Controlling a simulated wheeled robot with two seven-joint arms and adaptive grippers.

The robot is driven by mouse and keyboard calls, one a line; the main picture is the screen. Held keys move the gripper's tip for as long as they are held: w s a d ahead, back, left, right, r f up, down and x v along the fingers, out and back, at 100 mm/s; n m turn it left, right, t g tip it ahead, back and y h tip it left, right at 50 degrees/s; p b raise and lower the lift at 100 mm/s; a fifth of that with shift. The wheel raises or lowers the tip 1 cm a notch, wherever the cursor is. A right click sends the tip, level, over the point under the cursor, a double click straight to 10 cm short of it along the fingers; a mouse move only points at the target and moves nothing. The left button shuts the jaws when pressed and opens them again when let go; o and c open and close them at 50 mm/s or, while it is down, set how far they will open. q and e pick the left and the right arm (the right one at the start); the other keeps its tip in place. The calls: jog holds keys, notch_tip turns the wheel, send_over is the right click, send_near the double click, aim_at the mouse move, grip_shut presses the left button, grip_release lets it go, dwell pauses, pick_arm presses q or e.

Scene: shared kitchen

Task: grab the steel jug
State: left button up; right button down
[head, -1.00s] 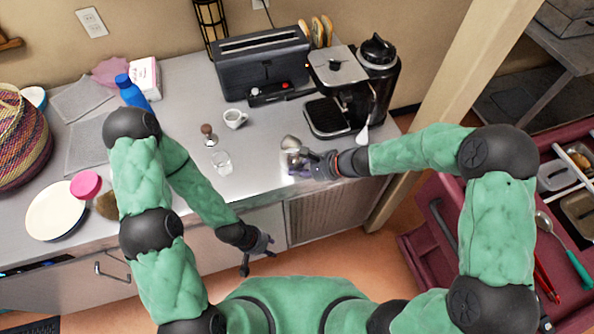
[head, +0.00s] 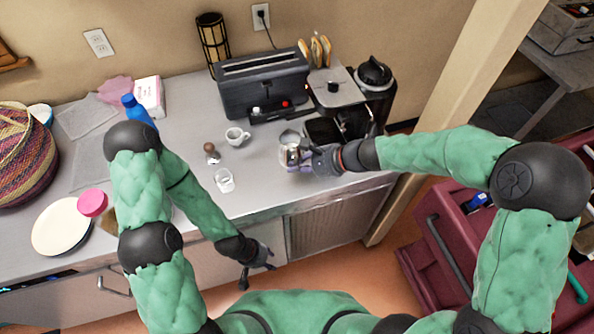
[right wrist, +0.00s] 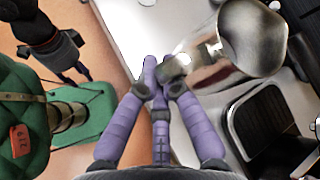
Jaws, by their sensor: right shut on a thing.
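The steel jug (head: 289,139) is at the counter's front, just left of the coffee machine. It shows large and shiny in the right wrist view (right wrist: 256,38), with its round opening at the upper right. My right gripper (head: 300,157) is shut on the jug; in the right wrist view its purple fingers (right wrist: 163,78) meet at the jug's handle side. I cannot tell whether the jug's base touches the counter. My left gripper (head: 258,266) is empty, its fingers apart, low in front of the cabinet; it also shows in the right wrist view (right wrist: 74,62).
The coffee machine (head: 336,98) stands right behind the jug, with its drip tray close by. A white cup (head: 237,137), a tamper-like brown-knobbed thing (head: 211,154) and a glass (head: 224,181) stand to the left. A toaster (head: 262,82) is behind. A dark red drawer unit (head: 428,262) is at right.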

notch_tip(320, 180, up, 14)
jog(key=p, duration=0.3)
jog(key=shift+r+p, duration=0.2)
jog(key=shift+p, duration=0.1)
dwell(0.4)
